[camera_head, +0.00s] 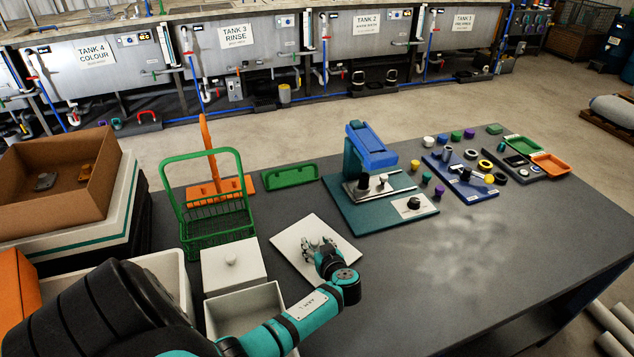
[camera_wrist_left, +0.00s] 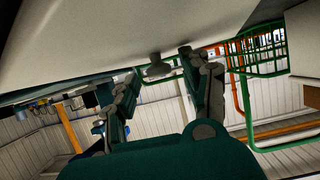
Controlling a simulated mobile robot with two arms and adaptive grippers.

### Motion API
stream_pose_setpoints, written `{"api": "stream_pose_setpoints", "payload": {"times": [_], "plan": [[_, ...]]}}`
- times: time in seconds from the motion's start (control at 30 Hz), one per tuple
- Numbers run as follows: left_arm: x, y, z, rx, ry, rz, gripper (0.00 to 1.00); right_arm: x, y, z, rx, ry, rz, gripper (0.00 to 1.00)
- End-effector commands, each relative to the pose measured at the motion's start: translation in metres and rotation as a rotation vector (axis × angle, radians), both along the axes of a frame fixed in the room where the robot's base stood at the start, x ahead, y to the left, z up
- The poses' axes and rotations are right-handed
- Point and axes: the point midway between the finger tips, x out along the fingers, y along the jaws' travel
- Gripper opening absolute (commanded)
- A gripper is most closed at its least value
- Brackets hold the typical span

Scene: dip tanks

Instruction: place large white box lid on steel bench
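The large white lid (camera_head: 291,240) is a flat pale plate lying on the dark grey bench top (camera_head: 455,290), in the middle of the head view. Gaps show between the knob and the fingers, so the gripper looks open. My left forearm hides part of the bench. My right gripper is not in view.
Left of the lid stand a smaller white lidded box (camera_head: 225,279), open white boxes (camera_head: 208,318) and a green wire basket (camera_head: 186,215). A green tray (camera_head: 290,176) and a blue press (camera_head: 368,147) are behind.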

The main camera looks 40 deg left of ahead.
Motion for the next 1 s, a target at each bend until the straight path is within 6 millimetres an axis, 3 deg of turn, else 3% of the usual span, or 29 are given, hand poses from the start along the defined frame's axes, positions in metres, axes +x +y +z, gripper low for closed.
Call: {"api": "stream_pose_setpoints", "payload": {"times": [0.33, 0.8, 1.0], "plan": [[0.000, 0.000, 0.005, 0.000, 0.000, 0.000, 0.50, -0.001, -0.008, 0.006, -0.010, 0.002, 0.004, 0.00], [-0.039, -0.076, 0.038, -0.003, 0.000, -0.001, 0.50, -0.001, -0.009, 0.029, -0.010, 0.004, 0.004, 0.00], [-0.049, -0.095, 0.047, -0.003, -0.001, 0.000, 0.50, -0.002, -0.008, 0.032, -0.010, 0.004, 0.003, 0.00]]}}
